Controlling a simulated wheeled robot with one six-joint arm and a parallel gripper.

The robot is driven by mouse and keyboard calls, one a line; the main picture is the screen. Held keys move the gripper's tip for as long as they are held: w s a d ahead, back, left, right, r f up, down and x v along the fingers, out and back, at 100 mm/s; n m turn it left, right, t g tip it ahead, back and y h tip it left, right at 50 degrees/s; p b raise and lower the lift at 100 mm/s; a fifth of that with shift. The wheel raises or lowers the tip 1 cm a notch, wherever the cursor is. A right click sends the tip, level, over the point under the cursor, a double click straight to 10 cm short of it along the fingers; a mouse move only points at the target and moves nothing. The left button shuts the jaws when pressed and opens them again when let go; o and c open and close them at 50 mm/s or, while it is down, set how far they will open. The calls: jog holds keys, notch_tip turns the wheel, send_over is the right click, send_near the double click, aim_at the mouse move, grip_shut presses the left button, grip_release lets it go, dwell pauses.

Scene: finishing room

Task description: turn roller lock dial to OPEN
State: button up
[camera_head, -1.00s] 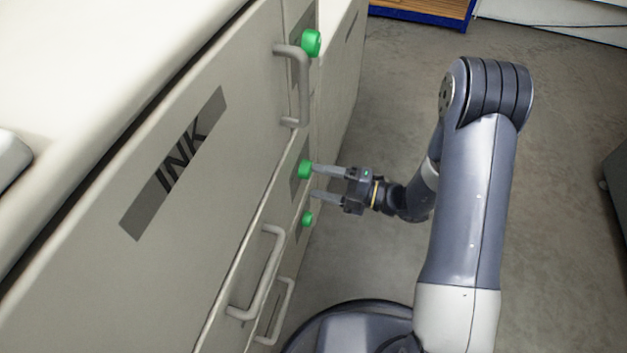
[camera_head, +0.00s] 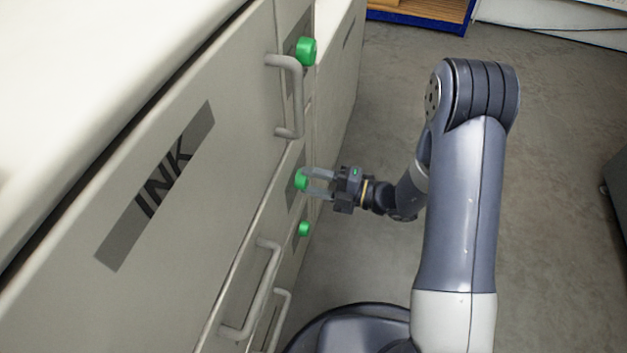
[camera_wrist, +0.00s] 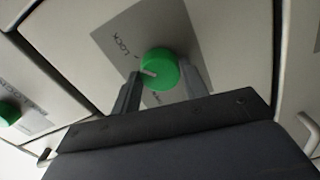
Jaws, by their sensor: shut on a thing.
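A green dial (camera_head: 301,180) sits on a grey label plate in the middle of the cabinet front. In the wrist view the green dial (camera_wrist: 159,69) has a pale pointer mark on its left side, and the plate (camera_wrist: 118,40) reads "LOCK" above it; the lettering below is partly hidden. My gripper (camera_head: 318,184) reaches from the right with its fingers on either side of this dial and is shut on it. In the wrist view the fingers of my gripper (camera_wrist: 160,88) flank the dial. I cannot read which lock this dial belongs to.
Another green dial (camera_head: 305,51) is higher on the cabinet, and a smaller one (camera_head: 303,229) is below. Handles (camera_head: 290,95) and (camera_head: 258,290) stick out nearby. A panel is marked "INK" (camera_head: 163,178). The floor (camera_head: 560,150) to the right is open.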

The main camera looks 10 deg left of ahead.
jog(key=shift+c, duration=1.1)
jog(key=n, duration=0.9)
jog(key=shift+f+n+b, duration=0.15)
jog(key=shift+n+b, duration=0.15)
jog(key=shift+n, duration=0.1)
jog(key=n+b, duration=0.2)
jog(key=n, duration=0.3)
jog(key=shift+n+b, duration=1.4)
jog(key=shift+n, duration=1.1)
